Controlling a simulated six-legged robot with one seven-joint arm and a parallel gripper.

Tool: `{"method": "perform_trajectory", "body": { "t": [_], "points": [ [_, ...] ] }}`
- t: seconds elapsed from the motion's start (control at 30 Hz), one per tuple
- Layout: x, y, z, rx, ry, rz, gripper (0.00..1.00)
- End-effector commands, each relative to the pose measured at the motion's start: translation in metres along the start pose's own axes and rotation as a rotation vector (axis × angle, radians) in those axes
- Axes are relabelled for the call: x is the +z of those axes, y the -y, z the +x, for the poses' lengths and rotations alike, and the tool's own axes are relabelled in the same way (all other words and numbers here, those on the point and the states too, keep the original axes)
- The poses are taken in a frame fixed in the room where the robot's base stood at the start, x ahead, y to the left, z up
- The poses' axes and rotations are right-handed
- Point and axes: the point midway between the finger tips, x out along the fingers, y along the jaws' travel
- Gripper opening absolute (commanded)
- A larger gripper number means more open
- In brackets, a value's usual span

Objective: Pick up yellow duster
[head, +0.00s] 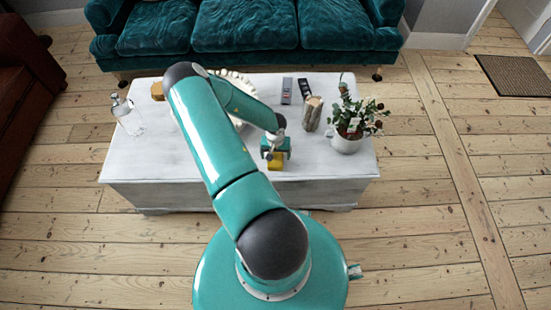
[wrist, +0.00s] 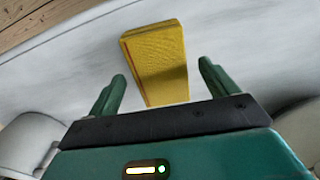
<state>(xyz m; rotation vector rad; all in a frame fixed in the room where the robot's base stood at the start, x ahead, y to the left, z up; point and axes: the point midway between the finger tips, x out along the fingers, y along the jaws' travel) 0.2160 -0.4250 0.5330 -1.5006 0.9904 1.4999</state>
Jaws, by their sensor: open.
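The yellow duster (head: 275,164) is a small yellow block on the white table, near its front edge. In the wrist view the duster (wrist: 157,62) lies ahead of and between the two green fingers. My gripper (wrist: 160,82) is open and empty, with a gap on each side of the duster's near end. In the head view my gripper (head: 275,152) is just above and behind the duster, and partly hides it. I cannot tell the height left between the fingertips and the table.
The white table (head: 150,165) also bears a potted plant (head: 347,144), a wooden log piece (head: 312,113), dark remote-like objects (head: 287,91) and a glass bottle (head: 128,116). A pale ribbed object is partly hidden behind my arm. A teal sofa (head: 245,27) stands behind the table.

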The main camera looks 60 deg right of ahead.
Motion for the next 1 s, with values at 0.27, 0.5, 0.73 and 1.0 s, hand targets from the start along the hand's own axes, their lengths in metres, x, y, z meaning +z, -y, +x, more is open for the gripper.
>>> {"method": "perform_trajectory", "body": {
  "t": [0.27, 0.5, 0.73, 1.0],
  "points": [
    [0.0, 0.0, 0.003, 0.0, -0.001, 0.0, 0.82],
    [0.0, 0.0, 0.002, 0.0, -0.001, 0.0, 0.37],
    [0.0, 0.0, 0.002, 0.0, -0.001, 0.001, 0.37],
    [-0.002, 0.001, -0.012, -0.001, -0.003, 0.001, 0.37]
  ]
}}
